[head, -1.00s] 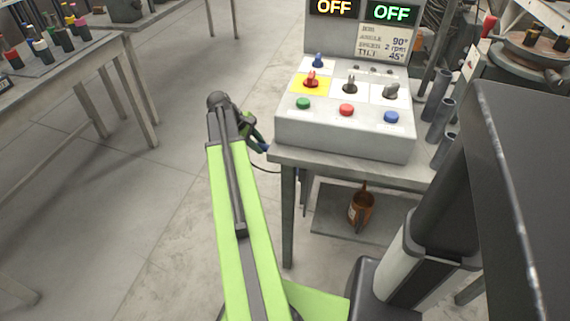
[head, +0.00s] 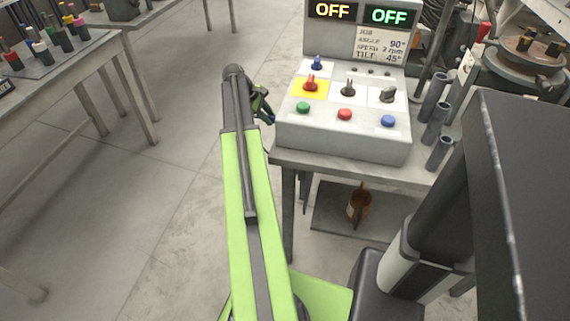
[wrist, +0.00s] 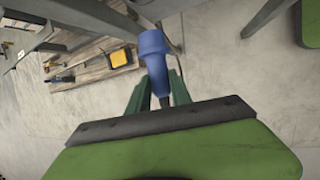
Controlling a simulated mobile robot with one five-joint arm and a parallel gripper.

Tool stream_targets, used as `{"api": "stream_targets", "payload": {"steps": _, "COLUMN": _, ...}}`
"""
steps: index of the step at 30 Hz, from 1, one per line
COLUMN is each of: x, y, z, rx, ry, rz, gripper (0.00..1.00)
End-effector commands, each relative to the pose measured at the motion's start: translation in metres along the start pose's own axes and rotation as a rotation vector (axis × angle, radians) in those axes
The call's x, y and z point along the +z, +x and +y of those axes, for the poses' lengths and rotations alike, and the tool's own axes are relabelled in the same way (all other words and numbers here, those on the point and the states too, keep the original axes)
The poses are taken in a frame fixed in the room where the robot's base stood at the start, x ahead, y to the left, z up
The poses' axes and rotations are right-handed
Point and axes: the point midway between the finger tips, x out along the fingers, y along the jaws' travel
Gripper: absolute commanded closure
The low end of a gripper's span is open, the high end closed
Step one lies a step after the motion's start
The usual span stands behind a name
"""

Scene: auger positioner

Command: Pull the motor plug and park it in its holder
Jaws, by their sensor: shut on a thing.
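My gripper (wrist: 161,92) is shut on the blue motor plug (wrist: 153,50), which shows large and close in the wrist view, pointing away from me between the two green fingers. In the head view my gripper (head: 262,106) is small and partly hidden by my arm, beside the left edge of the control box; a bit of blue shows at its tip. I cannot make out the plug's holder or its socket for sure in either view.
The grey control box (head: 340,138) with switches and coloured buttons stands on a bench (head: 345,166) right of my gripper; both its displays read OFF. Upright grey tubes (head: 436,111) stand right of it. An orange can (head: 359,205) sits on the lower shelf.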

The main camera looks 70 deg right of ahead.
Motion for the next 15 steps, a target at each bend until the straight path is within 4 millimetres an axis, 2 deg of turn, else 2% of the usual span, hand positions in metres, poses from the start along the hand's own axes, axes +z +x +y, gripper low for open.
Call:
{"api": "stream_targets", "payload": {"steps": 8, "x": -0.0014, "y": -0.0009, "z": -0.0013, "rx": 0.001, "ry": -0.002, "rz": 0.0, "gripper": 1.0}}
{"api": "stream_targets", "payload": {"steps": 15, "x": 0.0076, "y": 0.0026, "z": -0.002, "rx": 0.001, "ry": -0.002, "rz": 0.001, "gripper": 1.0}}
